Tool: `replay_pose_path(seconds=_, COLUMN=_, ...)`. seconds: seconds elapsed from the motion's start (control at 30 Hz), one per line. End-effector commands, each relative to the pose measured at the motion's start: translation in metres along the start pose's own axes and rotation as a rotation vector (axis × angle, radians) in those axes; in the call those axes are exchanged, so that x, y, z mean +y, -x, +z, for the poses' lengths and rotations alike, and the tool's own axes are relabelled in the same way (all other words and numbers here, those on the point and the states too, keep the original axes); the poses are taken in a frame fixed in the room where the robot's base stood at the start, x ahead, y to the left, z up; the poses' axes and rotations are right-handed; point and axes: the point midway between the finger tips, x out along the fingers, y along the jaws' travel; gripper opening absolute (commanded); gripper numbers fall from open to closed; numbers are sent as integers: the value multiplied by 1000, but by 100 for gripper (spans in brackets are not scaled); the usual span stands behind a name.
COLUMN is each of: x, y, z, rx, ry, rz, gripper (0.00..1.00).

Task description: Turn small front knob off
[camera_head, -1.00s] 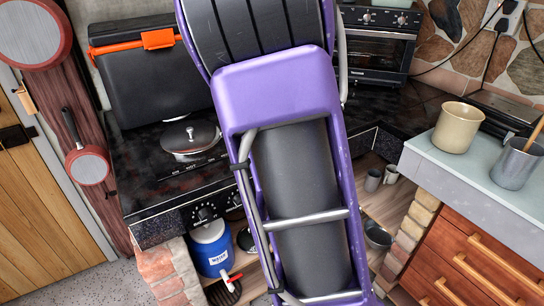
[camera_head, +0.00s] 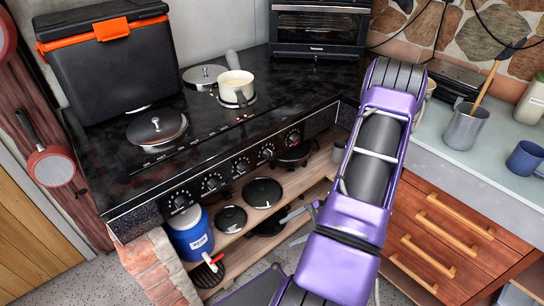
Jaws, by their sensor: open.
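The black stove front carries a slanting row of several dark knobs with pale marks, from the lower left knob (camera_head: 180,201) past the middle knob (camera_head: 241,165) to the upper right knob (camera_head: 293,137). I cannot tell which is the small front knob, nor read the knob settings. My gripper (camera_head: 300,226) seems to show as grey fingers left of my purple arm, in front of the shelf and below the right part of the knob row. It is open, apart from the knobs and holds nothing that I can see.
A lidded pan (camera_head: 157,127) and a cream pot (camera_head: 237,84) stand on the cooktop (camera_head: 185,155). Dark lidded pots (camera_head: 262,192) and a blue container (camera_head: 190,234) sit on the shelf below. Wooden drawers (camera_head: 450,225) stand at right. The space before the knobs looks clear.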

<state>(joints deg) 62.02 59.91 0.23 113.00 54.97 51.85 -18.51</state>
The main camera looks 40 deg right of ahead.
Motion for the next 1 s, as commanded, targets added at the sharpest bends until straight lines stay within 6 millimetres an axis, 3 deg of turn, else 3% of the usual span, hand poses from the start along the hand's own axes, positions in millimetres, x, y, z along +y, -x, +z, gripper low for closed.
replay_pose_path(seconds=0.17, x=-48, y=24, z=1, rx=-211, ry=-411, rz=-480, gripper=77)
replay_pose_path(seconds=0.3, x=-78, y=67, z=-14, rx=-352, ry=-620, rz=-795, gripper=77)
replay_pose_path(seconds=0.4, x=-88, y=93, z=-25, rx=-420, ry=-703, rz=-946, gripper=77)
replay_pose_path(seconds=0.5, x=-92, y=108, z=-32, rx=-456, ry=-743, rz=-1026, gripper=77)
replay_pose_path(seconds=0.73, x=-111, y=103, z=-33, rx=-468, ry=-752, rz=-1047, gripper=77)
replay_pose_path(seconds=1.0, x=-162, y=76, z=-33, rx=-466, ry=-750, rz=-1043, gripper=77)
